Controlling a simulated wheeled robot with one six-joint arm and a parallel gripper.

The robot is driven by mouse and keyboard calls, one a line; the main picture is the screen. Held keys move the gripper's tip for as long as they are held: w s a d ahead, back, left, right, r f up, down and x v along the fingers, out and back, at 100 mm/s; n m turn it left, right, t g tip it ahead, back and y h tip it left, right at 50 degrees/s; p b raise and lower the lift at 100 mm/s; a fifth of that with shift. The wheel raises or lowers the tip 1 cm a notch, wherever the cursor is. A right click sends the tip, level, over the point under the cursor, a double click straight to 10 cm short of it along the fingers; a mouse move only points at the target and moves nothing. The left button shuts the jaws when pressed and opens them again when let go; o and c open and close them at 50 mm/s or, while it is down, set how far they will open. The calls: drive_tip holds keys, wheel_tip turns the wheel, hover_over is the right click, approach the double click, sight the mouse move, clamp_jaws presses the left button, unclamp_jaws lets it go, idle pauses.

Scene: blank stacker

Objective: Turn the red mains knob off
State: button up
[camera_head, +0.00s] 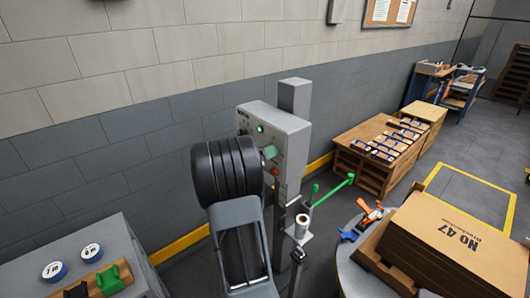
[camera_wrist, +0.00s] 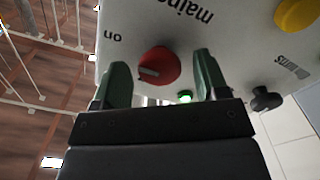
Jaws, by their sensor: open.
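The red mains knob (camera_wrist: 158,66) is round, on a light grey panel (camera_wrist: 225,40) marked "mains" and "on", seen upside down in the wrist view. A pale line on the knob points left, toward the "on" side. My gripper (camera_wrist: 160,62) is open, its two green fingers on either side of the knob with gaps between. I cannot tell how deep the fingers reach around it. A small green light (camera_wrist: 184,96) glows just below the knob.
A yellow knob (camera_wrist: 297,14) and a small black knob (camera_wrist: 266,99) are on the same panel, to the right. In the head view, a round table with a "No 47" box (camera_head: 450,235) stands at the right and a grey cabinet (camera_head: 120,245) at the left.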

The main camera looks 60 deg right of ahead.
drive_tip(key=c, duration=0.9)
drive_tip(key=shift+f+b, duration=0.1)
drive_tip(key=shift+b, duration=0.2)
drive_tip(key=shift+n+b, duration=4.25)
drive_tip(key=shift+n, duration=4.65)
drive_tip(key=shift+f, duration=0.1)
